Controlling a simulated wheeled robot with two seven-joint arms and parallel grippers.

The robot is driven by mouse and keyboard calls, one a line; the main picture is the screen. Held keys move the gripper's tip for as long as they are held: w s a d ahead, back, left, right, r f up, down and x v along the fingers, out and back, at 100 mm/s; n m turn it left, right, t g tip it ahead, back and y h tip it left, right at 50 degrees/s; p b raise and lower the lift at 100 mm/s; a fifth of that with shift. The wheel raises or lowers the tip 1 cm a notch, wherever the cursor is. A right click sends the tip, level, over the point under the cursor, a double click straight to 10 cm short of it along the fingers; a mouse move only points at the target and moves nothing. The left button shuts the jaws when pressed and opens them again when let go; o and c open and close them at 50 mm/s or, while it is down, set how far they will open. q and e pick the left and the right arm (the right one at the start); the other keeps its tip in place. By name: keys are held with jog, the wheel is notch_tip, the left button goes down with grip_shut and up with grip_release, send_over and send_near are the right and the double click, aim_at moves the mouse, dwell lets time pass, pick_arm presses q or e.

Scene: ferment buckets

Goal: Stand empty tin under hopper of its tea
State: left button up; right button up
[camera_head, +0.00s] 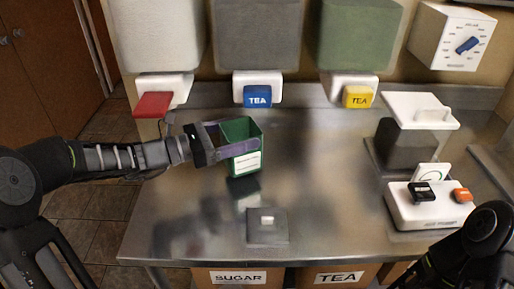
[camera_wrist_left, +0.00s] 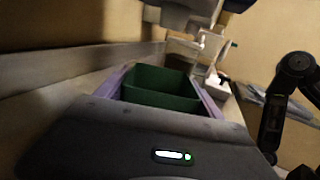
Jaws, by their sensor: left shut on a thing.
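A green open-topped tin (camera_head: 240,131) with a white label is held upright between the purple fingers of my left gripper (camera_head: 236,143). The label text is too small to read. In the left wrist view the tin (camera_wrist_left: 160,88) looks empty, with the fingers on either side. The tin is in front of and below the grey hopper (camera_head: 257,38) with the blue TEA tab (camera_head: 257,96), left of the green hopper (camera_head: 357,38) with the yellow TEA tab (camera_head: 358,97). A dark reflection shows below it; I cannot tell whether its base touches the table. My right gripper is out of view.
A pale hopper (camera_head: 160,38) with a red tab (camera_head: 153,104) is at left. A small grey lid (camera_head: 267,227) lies near the steel table's (camera_head: 190,215) front. A white scale (camera_head: 428,208), a dark box with a white lid (camera_head: 420,110) and a dial box (camera_head: 455,38) stand right.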

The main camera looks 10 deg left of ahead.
aim_at(256, 129)
pick_arm(q)
jog(key=x, duration=0.3)
jog(key=shift+w+d+f+b, duration=0.1)
jog(key=shift+w+d+b, duration=0.15)
jog(key=shift+b, duration=0.1)
jog(key=shift+w+d, duration=0.2)
jog(key=shift+d, duration=0.1)
notch_tip(256, 129, down, 3)
jog(key=b, duration=0.3)
jog(key=shift+f, duration=0.15)
jog(key=shift+f, duration=0.2)
jog(key=o, duration=2)
jog(key=shift+r, duration=0.2)
jog(key=v, duration=1.2)
